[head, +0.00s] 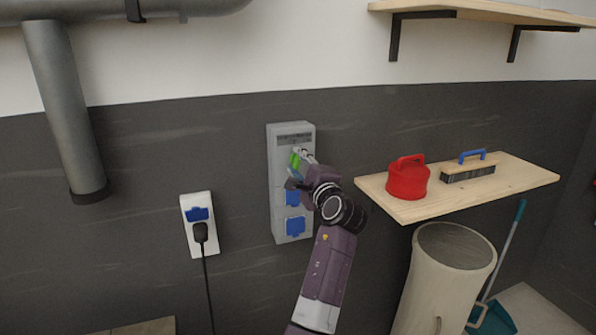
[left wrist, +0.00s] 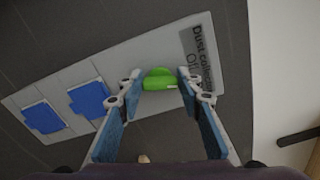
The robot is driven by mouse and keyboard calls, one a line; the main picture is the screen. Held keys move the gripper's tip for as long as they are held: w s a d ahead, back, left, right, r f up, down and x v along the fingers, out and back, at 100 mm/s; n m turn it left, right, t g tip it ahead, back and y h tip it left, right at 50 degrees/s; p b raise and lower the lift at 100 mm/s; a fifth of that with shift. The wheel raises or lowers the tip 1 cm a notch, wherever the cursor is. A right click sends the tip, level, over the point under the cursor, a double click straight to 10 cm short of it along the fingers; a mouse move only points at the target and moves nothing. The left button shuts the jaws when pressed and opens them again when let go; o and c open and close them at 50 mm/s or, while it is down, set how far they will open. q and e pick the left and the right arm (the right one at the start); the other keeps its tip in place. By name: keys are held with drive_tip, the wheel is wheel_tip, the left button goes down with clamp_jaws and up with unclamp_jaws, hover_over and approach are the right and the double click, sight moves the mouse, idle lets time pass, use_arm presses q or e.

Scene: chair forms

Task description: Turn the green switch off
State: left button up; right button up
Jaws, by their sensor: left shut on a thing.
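The green switch (head: 295,160) is on the upper part of a grey wall box (head: 277,208). In the left wrist view the green switch (left wrist: 160,83) lies between my fingers, beside a label that reads "Dust collec…", partly cut off. My left gripper (head: 301,158) is at the box, shut on the switch. In the left wrist view its fingertips (left wrist: 159,76) are on either side of the switch. My gripper and wrist hide part of the box in the head view. My right gripper is in neither view.
Blue socket covers (head: 295,226) sit lower on the box. A white wall socket (head: 187,218) with a black plug and cable is to the left. A wooden shelf (head: 520,183) with a red canister (head: 407,180) and a brush (head: 468,172) is close on the right, above a bin (head: 420,285).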

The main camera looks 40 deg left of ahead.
use_arm(q)
drive_tip(key=shift+f+n+b, duration=0.25)
drive_tip(key=shift+n+b, duration=0.8)
drive_tip(key=shift+n, duration=0.65)
drive_tip(key=o, duration=1.2)
drive_tip(key=shift+r, duration=0.15)
drive_tip(key=shift+c, duration=0.2)
drive_tip(key=shift+d, duration=0.1)
drive_tip(key=v, duration=1.2)
